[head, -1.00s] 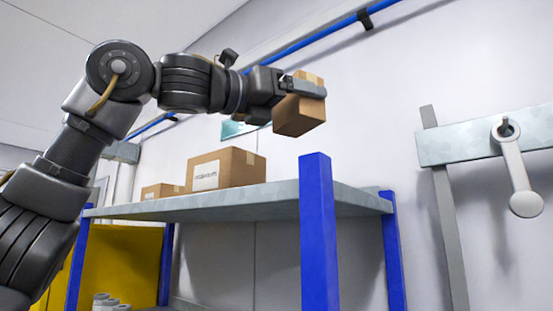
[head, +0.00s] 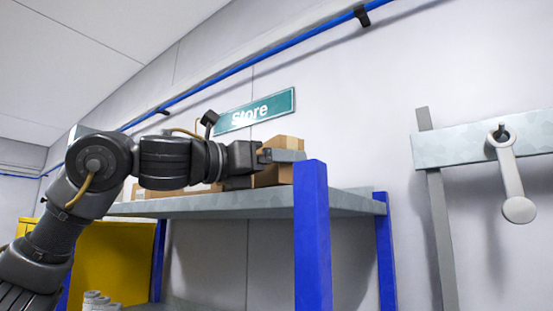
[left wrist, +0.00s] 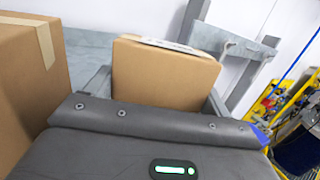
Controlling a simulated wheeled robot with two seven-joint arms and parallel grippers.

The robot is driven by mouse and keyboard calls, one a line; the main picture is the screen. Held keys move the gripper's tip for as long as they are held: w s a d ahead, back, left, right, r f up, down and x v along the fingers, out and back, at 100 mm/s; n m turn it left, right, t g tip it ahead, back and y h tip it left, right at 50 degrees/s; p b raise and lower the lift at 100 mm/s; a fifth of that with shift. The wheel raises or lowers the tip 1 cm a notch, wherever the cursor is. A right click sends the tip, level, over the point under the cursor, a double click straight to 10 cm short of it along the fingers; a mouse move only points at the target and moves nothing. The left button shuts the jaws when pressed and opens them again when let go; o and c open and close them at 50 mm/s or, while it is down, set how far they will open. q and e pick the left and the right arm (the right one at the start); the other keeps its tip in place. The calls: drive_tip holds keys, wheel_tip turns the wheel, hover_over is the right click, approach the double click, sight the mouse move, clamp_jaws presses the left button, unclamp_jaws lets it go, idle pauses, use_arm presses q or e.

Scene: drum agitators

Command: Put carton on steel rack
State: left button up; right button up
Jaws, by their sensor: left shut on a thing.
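My left gripper (head: 282,156) is shut on a small brown carton (head: 277,175) at the right end of the steel rack's top shelf (head: 240,204). The held carton (left wrist: 165,75) shows between the two fingers in the left wrist view. It is just above or on the shelf; I cannot tell if it touches. The rack has blue posts (head: 312,240), and the front right post stands close to the fingertips. My right gripper is not in view.
Another, larger carton (left wrist: 32,85) stands left of the gripper in the left wrist view; in the head view my arm mostly covers the shelf's cartons. A green Store sign (head: 255,110) is on the wall behind. A grey lever (head: 512,180) hangs at right.

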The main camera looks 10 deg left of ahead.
sight(267, 169)
use_arm(q)
drive_tip(key=shift+s+d, duration=0.15)
drive_tip(key=shift+d, duration=0.1)
drive_tip(key=shift+w+d+f+b, duration=0.1)
drive_tip(key=shift+f+b, duration=0.2)
drive_tip(key=shift+f, duration=0.15)
drive_tip(key=shift+w+d+f+b, duration=0.1)
drive_tip(key=shift+f+b, duration=0.15)
drive_tip(key=shift+f, duration=0.15)
drive_tip(key=o, duration=1.1)
drive_tip(key=shift+w+d+f, duration=0.1)
drive_tip(key=shift+f, duration=0.15)
drive_tip(key=shift+r, duration=0.2)
drive_tip(key=shift+r+p, duration=0.55)
drive_tip(key=shift+r, duration=0.05)
drive_tip(key=b+v, duration=0.1)
drive_tip(key=v, duration=0.1)
drive_tip(key=b+v, duration=0.2)
drive_tip(key=v, duration=0.1)
drive_tip(key=shift+f, duration=0.25)
drive_tip(key=r+b+v, duration=0.1)
drive_tip(key=b+v, duration=0.1)
drive_tip(key=v, duration=0.6)
drive_tip(key=shift+b, duration=0.4)
